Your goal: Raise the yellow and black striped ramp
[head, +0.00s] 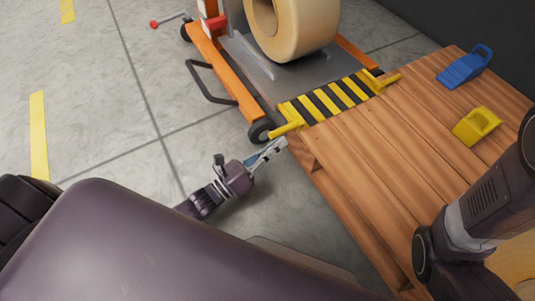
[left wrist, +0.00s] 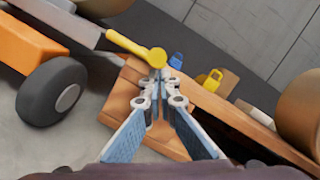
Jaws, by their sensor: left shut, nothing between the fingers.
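The yellow and black striped ramp (head: 328,98) lies about flat between the orange cart's grey deck and the wooden platform. It has a yellow bar end at each side. The near left yellow bar (head: 286,130) also shows in the left wrist view (left wrist: 133,46), ending in a round knob. My left gripper (head: 279,146) is shut and empty, its fingertips just beside and below that bar's end; in the left wrist view the fingertips (left wrist: 158,80) appear close under the knob. I cannot tell whether they touch. My right arm shows at the right, but its gripper is out of view.
The orange cart (head: 222,72) carries a large tan roll (head: 300,30); its black wheel (head: 261,131) is near my left gripper. The wooden platform (head: 365,150) holds a blue wedge (head: 463,70) and a yellow wedge (head: 476,126). Grey floor at the left is clear.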

